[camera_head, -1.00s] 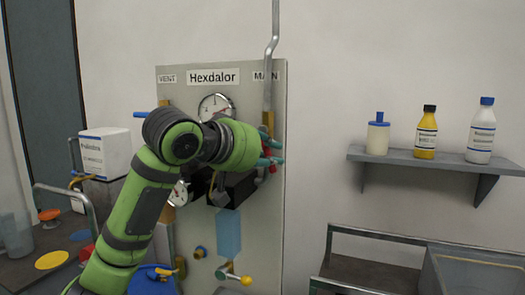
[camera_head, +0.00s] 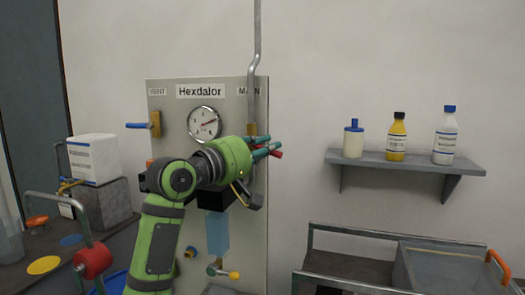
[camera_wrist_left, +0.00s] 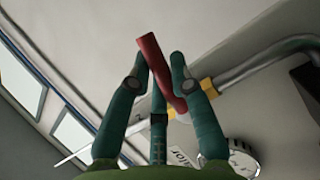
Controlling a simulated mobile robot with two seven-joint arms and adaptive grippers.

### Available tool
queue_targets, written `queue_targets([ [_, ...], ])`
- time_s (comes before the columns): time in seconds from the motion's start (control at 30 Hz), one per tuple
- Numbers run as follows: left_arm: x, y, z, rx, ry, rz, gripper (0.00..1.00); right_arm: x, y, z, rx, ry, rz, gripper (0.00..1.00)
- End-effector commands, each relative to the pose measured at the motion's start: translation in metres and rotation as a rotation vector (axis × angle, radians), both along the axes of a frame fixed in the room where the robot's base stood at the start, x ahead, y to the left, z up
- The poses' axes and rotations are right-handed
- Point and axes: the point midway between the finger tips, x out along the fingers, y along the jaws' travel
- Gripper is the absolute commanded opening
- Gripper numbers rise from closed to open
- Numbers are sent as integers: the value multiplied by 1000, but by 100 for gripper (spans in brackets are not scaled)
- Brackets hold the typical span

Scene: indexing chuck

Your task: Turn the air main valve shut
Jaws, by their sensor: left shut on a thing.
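The air main valve is on the right side of the grey panel, under the label MAIN, on a vertical pipe. Its brass body (camera_head: 251,129) shows just above my left gripper, and its red handle (camera_head: 276,154) sticks out to the right past the panel edge. My left gripper (camera_head: 263,147) is shut on the red handle, its teal fingers hiding most of it. In the left wrist view, the red handle (camera_wrist_left: 155,65) lies between the fingers (camera_wrist_left: 158,85), at an angle to the pipe (camera_wrist_left: 265,58). My right gripper is not in view.
The Hexdalor panel (camera_head: 165,95) carries a gauge (camera_head: 205,122) and a blue-handled vent valve (camera_head: 140,125). A yellow-knobbed valve (camera_head: 233,275) sits low. A shelf (camera_head: 405,163) with bottles is to the right. A grey bin (camera_head: 450,265) stands below it.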

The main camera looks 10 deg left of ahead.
Motion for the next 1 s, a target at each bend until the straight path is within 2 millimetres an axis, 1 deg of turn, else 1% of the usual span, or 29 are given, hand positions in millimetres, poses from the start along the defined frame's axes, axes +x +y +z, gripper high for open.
queue_targets([
  [0.03, -1, -1, 6, -44, 1, -1, 0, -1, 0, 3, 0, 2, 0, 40],
  [0.1, -1, -1, 9, -96, 10, -1, 0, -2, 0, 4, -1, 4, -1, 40],
  [0.4, -1, 0, 16, -253, 40, 2, 0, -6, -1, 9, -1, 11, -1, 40],
  [0.63, -1, 1, 19, -305, 46, 4, 0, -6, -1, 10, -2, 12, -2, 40],
  [1.0, -1, 1, 20, -316, 47, 4, 0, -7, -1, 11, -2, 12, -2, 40],
])
